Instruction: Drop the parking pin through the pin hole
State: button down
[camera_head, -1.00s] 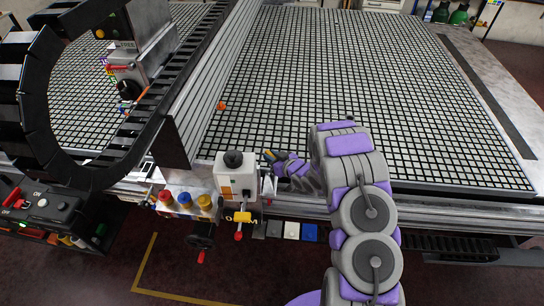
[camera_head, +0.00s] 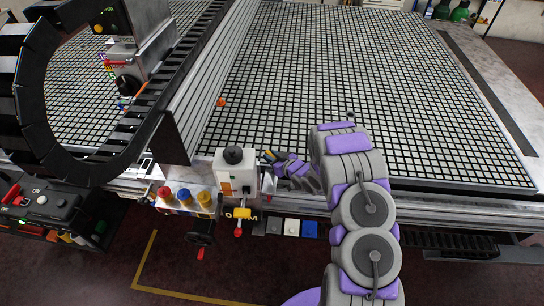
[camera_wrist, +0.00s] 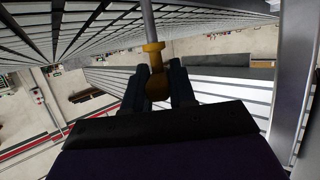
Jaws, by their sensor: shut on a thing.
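The parking pin shows in the wrist view as a yellow knob and collar (camera_wrist: 155,84) with a grey rod (camera_wrist: 148,20) running to the top edge. My gripper (camera_wrist: 159,76) has its two dark fingers closed on either side of the yellow knob. In the head view my gripper (camera_head: 269,158) is beside the upper right of a white box with a black knob (camera_head: 236,172), at the table's front edge. The pin is too small or hidden to make out there. I cannot make out the pin hole in either view.
The black-gridded table (camera_head: 350,90) fills the back. A gantry with a black cable chain (camera_head: 40,90) stands left. Red, blue and yellow knobs (camera_head: 184,198) sit left of the white box, with a control panel (camera_head: 45,205) farther left. A small orange thing (camera_head: 221,102) lies near the rail.

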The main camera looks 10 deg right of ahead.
jog(key=shift+f+b, duration=1.15)
jog(key=shift+f, duration=1.95)
jog(key=c, duration=0.8)
grip_release()
jog(key=shift+a, duration=0.1)
jog(key=shift+c, duration=0.2)
jog(key=shift+s, duration=0.1)
jog(key=shift+s+d+r, duration=0.15)
jog(key=shift+s+d, duration=0.2)
jog(key=shift+d, duration=0.05)
jog(key=p+v, duration=0.1)
jog(key=v, duration=1.5)
jog(key=shift+s, duration=0.2)
jog(key=shift+a+r, duration=0.1)
